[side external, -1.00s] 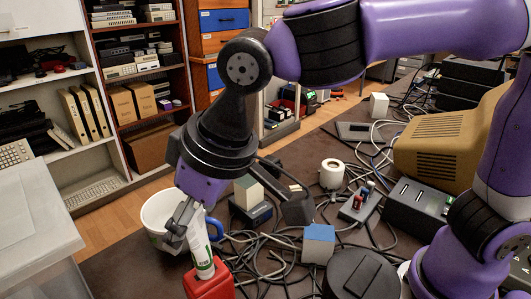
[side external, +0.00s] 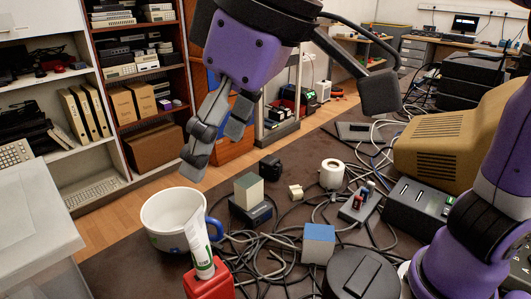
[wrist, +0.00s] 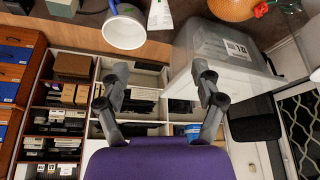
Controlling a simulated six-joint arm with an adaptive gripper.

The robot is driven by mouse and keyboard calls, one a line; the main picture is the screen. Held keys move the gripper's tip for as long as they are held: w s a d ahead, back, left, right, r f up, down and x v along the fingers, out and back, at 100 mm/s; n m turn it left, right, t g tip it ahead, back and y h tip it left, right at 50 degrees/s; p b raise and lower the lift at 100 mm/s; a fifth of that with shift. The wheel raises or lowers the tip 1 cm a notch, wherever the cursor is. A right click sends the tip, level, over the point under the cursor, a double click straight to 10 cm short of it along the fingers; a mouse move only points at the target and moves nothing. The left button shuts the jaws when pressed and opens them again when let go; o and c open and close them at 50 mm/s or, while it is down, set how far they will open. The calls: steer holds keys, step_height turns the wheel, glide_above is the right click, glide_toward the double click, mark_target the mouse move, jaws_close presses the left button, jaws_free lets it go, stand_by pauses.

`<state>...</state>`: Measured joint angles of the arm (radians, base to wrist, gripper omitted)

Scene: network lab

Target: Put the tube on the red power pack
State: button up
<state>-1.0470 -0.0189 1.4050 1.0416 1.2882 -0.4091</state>
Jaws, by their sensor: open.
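The white tube (side external: 200,250) with green print stands upright, slightly tilted, on top of the red power pack (side external: 208,284) at the bottom of the side view. The tube also shows at the top of the wrist view (wrist: 160,14). My gripper (side external: 212,150) is open and empty, high above the tube and apart from it, over the white mug's back side. In the wrist view its two fingers (wrist: 160,82) are spread with nothing between them. The red pack's lower part is cut off by the side view's edge.
A white mug (side external: 165,222) with a blue handle stands just behind the tube. Tangled cables (side external: 265,255), a blue-grey block (side external: 318,243) and a white roll (side external: 333,173) lie to the right. A clear storage box (side external: 30,225) stands at the left.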

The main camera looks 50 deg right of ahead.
steer(key=w+d+f+m+t+h, duration=0.1)
steer(key=d+f, duration=0.1)
steer(key=d, duration=0.6)
steer(key=w+d+f+m+h, duration=0.1)
steer(key=w+d+f, duration=0.1)
steer(key=d, duration=0.6)
steer(key=s+d+f+m, duration=0.2)
steer(key=s+d+f, duration=0.3)
steer(key=f, duration=0.3)
steer(key=shift+s+f, duration=0.2)
steer(key=shift+s, duration=0.05)
